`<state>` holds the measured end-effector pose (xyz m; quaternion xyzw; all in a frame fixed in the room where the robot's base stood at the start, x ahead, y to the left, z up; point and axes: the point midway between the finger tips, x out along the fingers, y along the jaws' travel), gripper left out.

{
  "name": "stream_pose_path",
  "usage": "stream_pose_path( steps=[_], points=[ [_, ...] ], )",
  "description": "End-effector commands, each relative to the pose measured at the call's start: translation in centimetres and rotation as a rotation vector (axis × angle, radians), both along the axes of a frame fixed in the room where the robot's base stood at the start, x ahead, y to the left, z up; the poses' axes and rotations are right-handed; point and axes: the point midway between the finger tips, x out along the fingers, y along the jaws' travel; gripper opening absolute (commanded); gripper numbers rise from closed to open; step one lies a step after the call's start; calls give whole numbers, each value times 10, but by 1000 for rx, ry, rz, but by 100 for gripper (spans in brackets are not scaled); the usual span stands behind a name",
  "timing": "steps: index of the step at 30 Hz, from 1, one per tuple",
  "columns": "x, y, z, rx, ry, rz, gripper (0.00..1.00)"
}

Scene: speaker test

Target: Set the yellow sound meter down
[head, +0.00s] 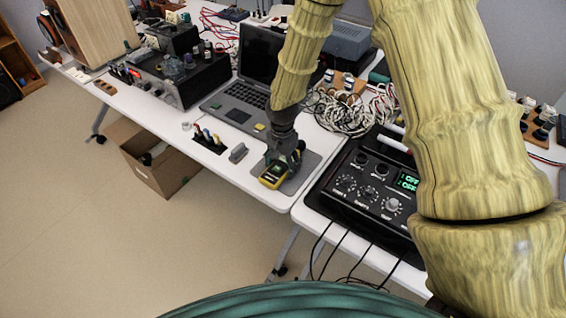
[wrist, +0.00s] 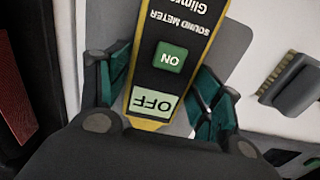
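The yellow and black sound meter (head: 272,176) is at the front edge of the white table, over a grey mat (head: 304,170). In the wrist view the meter (wrist: 172,55) lies between the green finger pads, its OFF display and green ON button facing the camera. The grey mat (wrist: 232,42) shows behind the meter. I cannot tell whether the meter touches the mat or hangs just above it.
A black device with knobs (head: 375,188) stands close on the right. A laptop (head: 240,95) and tangled cables (head: 345,112) are behind. A cardboard box (head: 157,165) is on the floor.

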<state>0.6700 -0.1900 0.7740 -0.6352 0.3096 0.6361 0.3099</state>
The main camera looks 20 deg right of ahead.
Motion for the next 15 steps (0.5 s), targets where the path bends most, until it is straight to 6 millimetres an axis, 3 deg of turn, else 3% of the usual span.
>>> stream_pose_path(
  steps=[15],
  points=[
    [1,0,7,0,-1,0,80]
  ],
)
